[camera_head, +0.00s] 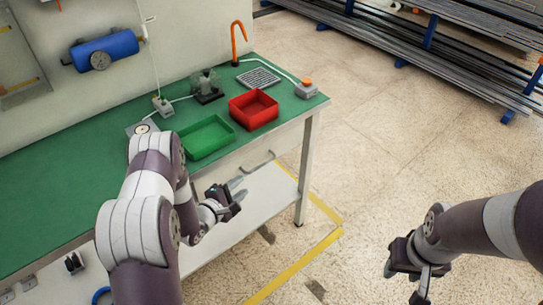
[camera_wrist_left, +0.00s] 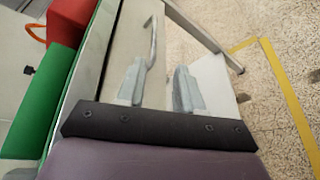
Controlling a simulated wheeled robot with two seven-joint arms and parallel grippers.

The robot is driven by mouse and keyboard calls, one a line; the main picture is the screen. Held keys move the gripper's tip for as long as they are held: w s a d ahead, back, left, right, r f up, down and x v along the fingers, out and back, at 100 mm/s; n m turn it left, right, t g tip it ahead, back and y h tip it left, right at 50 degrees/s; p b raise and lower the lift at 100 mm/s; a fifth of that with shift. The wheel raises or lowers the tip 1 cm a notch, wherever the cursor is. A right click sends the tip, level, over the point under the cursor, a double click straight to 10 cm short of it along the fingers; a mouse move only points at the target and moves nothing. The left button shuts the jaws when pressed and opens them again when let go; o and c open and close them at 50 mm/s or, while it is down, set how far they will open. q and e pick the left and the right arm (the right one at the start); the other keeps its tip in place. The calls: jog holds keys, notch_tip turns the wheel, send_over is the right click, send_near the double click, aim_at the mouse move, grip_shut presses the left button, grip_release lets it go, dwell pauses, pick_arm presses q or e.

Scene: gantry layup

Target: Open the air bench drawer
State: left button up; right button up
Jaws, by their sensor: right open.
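The air bench (camera_head: 300,120) has a green top and a pale front. The drawer front (camera_wrist_left: 128,40) is a pale panel under the bench edge and looks flush with it. Its metal bar handle (camera_head: 262,160) shows below the red bin, and also in the left wrist view (camera_wrist_left: 152,42). My left gripper (camera_head: 238,186) is open and empty in front of the bench, near the handle but apart from it. In the left wrist view its two fingers (camera_wrist_left: 160,88) stand apart, with the handle beyond their tips. My right gripper (camera_head: 405,284) is open and empty above the floor.
A green bin (camera_head: 207,138) and a red bin (camera_head: 253,109) stand on the bench top. A grey box with an orange button (camera_head: 306,89) sits at the bench corner. A bench leg (camera_head: 304,170) stands right of the handle.

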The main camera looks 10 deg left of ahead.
aim_at(261, 166)
pick_arm(q)
jog(key=shift+n+t, duration=0.3)
jog(key=shift+n, duration=0.4)
jog(key=x, duration=1.2)
jog(key=shift+w+d+r, duration=0.15)
jog(key=shift+d+r, duration=0.05)
jog(key=shift+r, duration=0.1)
grip_shut()
